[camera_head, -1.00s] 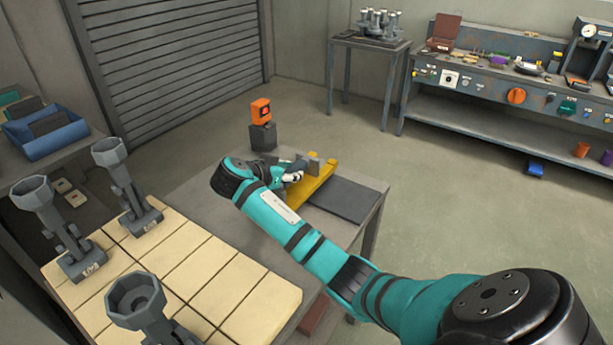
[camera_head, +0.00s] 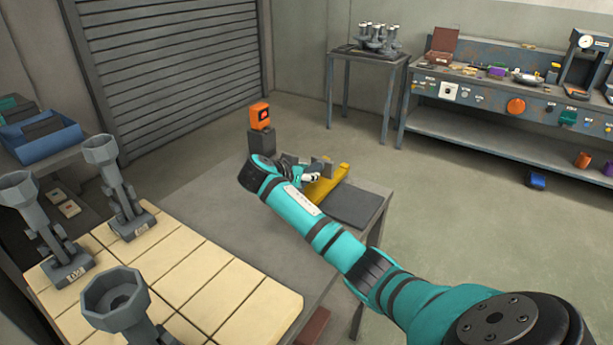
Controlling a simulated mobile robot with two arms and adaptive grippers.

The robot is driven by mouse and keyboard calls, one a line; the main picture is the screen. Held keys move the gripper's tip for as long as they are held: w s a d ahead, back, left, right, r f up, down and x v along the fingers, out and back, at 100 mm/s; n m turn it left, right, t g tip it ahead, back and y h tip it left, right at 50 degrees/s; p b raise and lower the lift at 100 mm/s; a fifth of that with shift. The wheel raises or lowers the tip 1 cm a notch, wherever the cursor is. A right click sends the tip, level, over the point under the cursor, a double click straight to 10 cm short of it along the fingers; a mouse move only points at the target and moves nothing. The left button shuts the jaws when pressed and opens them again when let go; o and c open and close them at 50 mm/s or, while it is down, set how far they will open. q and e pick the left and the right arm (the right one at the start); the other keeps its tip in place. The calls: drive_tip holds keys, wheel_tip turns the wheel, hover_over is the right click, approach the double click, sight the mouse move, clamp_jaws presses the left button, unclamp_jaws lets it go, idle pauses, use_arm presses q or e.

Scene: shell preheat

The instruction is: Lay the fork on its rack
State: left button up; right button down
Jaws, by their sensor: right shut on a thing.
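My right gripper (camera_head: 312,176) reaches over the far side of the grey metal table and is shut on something. My wrist and the distance hide most of it, so I cannot make out the fork's shape clearly. A long yellow piece (camera_head: 328,182) lies slanted right beside the fingers. Small grey upright plates (camera_head: 327,166) stand close around it. I cannot tell which of these parts belong to the rack and which to the fork. My left gripper is not in view.
A dark flat plate (camera_head: 358,207) lies at the table's right end. An orange device (camera_head: 259,116) on a dark block stands behind my wrist. Grey funnel-topped stands (camera_head: 116,185) stand on cream tiles (camera_head: 240,299) at the left.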

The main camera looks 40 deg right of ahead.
drive_tip(key=shift+f, duration=0.1)
drive_tip(key=c, duration=1.1)
unclamp_jaws()
drive_tip(key=shift+o, duration=0.5)
drive_tip(key=b+v, duration=0.1)
drive_tip(key=v, duration=1.1)
